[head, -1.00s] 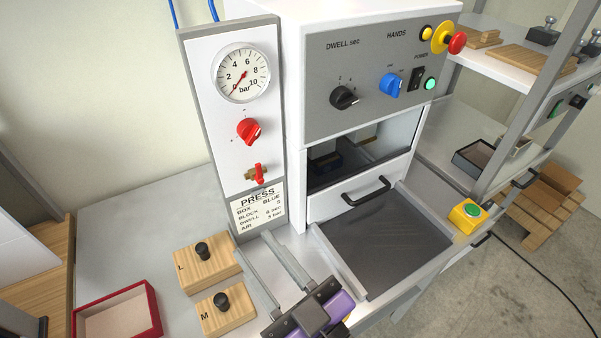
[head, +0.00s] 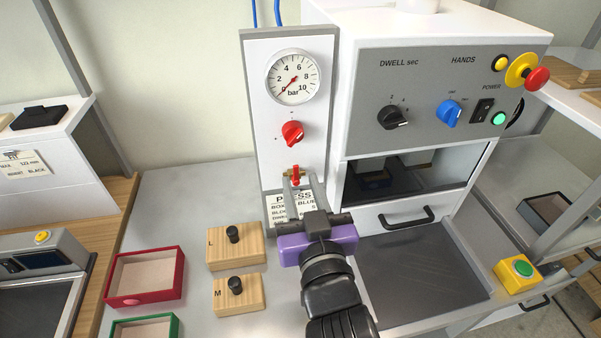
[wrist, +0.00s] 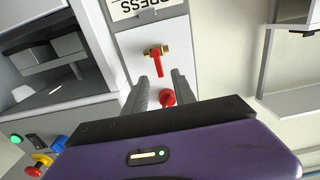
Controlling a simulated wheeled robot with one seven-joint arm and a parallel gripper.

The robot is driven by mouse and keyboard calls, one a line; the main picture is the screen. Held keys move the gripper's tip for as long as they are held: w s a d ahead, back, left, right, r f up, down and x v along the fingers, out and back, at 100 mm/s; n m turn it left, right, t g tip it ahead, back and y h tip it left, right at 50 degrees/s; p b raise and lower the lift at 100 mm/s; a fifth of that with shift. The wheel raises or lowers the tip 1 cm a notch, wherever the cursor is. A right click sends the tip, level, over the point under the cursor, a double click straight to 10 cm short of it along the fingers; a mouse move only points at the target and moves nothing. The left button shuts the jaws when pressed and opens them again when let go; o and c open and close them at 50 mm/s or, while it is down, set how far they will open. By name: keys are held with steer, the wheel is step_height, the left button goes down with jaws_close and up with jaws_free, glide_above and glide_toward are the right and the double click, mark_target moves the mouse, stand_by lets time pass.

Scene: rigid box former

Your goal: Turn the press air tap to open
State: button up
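The press air tap (head: 296,173) is a small red lever on a brass body, low on the white gauge panel (head: 259,120). Its lever stands upright, crosswise to the horizontal brass body. It also shows in the wrist view (wrist: 159,62), which is upside down. My gripper (head: 301,184) is in front of the panel, pointing at the tap from the near side. In the wrist view my gripper (wrist: 160,77) is open and empty, its fingertips on either side of the lever's line. Whether they reach the lever in depth I cannot tell. The pressure gauge (head: 293,77) needle is near 0.
A red regulator knob (head: 292,133) is just above the tap. The PRESS label (head: 277,209) is below it, partly hidden by my gripper. Wooden blocks L (head: 235,247) and M (head: 238,296) lie on the table to the left. The press drawer (head: 396,217) is to the right.

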mark_target(296, 174)
steer(key=shift+x, duration=1.4)
jaws_close()
